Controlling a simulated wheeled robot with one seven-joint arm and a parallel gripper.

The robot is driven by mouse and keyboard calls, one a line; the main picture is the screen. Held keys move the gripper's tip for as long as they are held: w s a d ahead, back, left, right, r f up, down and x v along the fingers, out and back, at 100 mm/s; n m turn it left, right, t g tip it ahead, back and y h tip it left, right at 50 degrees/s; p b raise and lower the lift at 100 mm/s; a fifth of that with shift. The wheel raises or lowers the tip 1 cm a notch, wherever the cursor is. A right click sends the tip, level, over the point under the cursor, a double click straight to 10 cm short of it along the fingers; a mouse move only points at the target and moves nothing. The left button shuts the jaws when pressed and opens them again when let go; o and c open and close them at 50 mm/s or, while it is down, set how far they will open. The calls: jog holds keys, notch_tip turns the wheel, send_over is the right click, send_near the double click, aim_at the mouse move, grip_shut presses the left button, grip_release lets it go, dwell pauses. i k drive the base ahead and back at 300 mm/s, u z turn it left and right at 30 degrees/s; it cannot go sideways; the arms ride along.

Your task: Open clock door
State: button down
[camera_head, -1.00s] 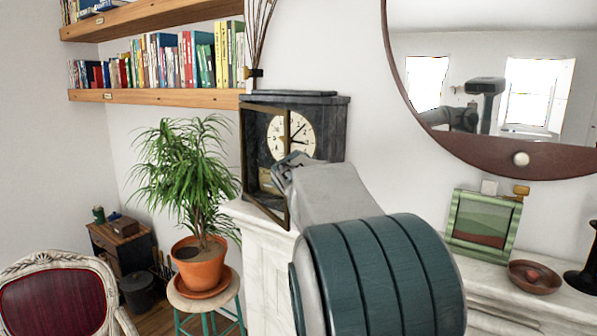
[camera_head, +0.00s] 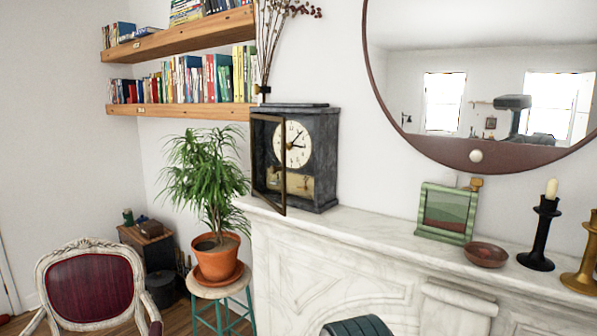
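The dark clock (camera_head: 322,160) stands on the left end of the white marble mantel. Its framed glass door (camera_head: 268,165) is swung open on the left side and sticks out over the mantel's front edge. The white dial (camera_head: 292,145) and the lower part of the case show to the right of the door frame. My gripper is not in view. Only a dark green part of my arm shows at the bottom edge, below the mantel and well apart from the clock.
A potted plant (camera_head: 208,180) on a stool (camera_head: 222,290) stands left of the clock. Wooden bookshelves (camera_head: 185,112) hang above it. A green picture frame (camera_head: 446,212), a bowl (camera_head: 485,255) and candlesticks (camera_head: 541,235) stand on the mantel to the right. The mantel between clock and frame is clear.

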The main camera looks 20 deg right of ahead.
aim_at(274, 169)
jog(key=z, duration=0.25)
jog(key=i, duration=1.1)
jog(key=u, duration=0.3)
